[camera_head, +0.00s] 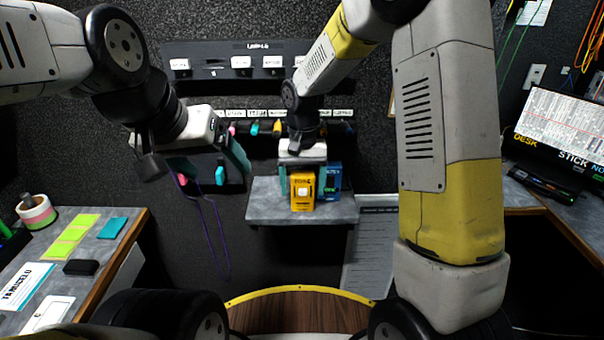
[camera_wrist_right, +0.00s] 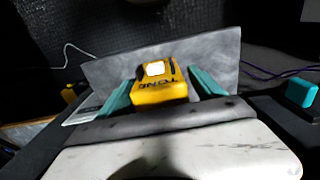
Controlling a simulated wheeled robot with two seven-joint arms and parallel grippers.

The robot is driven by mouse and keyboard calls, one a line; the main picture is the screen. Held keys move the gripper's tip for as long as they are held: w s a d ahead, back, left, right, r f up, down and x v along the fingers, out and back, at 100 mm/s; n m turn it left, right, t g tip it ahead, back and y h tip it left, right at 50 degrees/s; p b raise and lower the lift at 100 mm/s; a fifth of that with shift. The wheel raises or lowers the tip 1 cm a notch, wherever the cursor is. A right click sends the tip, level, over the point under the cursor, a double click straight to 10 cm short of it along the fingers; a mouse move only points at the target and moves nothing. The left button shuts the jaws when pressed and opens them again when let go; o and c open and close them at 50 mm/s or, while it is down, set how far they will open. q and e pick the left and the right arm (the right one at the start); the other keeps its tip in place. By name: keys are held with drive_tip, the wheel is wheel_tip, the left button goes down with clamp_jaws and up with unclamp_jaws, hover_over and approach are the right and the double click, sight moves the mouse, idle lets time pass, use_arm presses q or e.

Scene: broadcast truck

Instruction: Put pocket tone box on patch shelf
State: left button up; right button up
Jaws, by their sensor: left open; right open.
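The pocket tone box (camera_head: 303,191) is a yellow box with a white square, standing upright on the grey patch shelf (camera_head: 262,214). In the right wrist view the box (camera_wrist_right: 155,90) reads "TONE" and sits between the teal fingers, with the shelf (camera_wrist_right: 217,57) behind it. My right gripper (camera_head: 302,172) is open around the box, and a gap shows beside the right finger in the wrist view. My left gripper (camera_head: 232,165) is open and empty, left of the shelf before the dark wall.
A blue box (camera_head: 332,182) stands on the shelf close to the right of the tone box. Labelled hooks with coloured plugs run along the wall above. A left desk (camera_head: 112,253) holds sticky notes and tape; a monitor (camera_head: 562,130) stands on the right desk.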

drive_tip(key=shift+r, duration=0.15)
wheel_tip(320, 180, up, 12)
drive_tip(key=shift+f, duration=0.1)
drive_tip(key=s+d+r+t+y, duration=0.1)
drive_tip(key=s+d+r+t, duration=0.2)
drive_tip(key=s+d, duration=0.3)
drive_tip(key=s+d+r+t+y, duration=0.1)
drive_tip(key=s+d+r+t, duration=0.2)
drive_tip(key=s+d, duration=0.4)
drive_tip(key=shift+s+d+r+n, duration=0.15)
drive_tip(key=shift+s+r+n, duration=0.3)
drive_tip(key=shift+s, duration=2.9)
drive_tip(key=shift+r, duration=0.1)
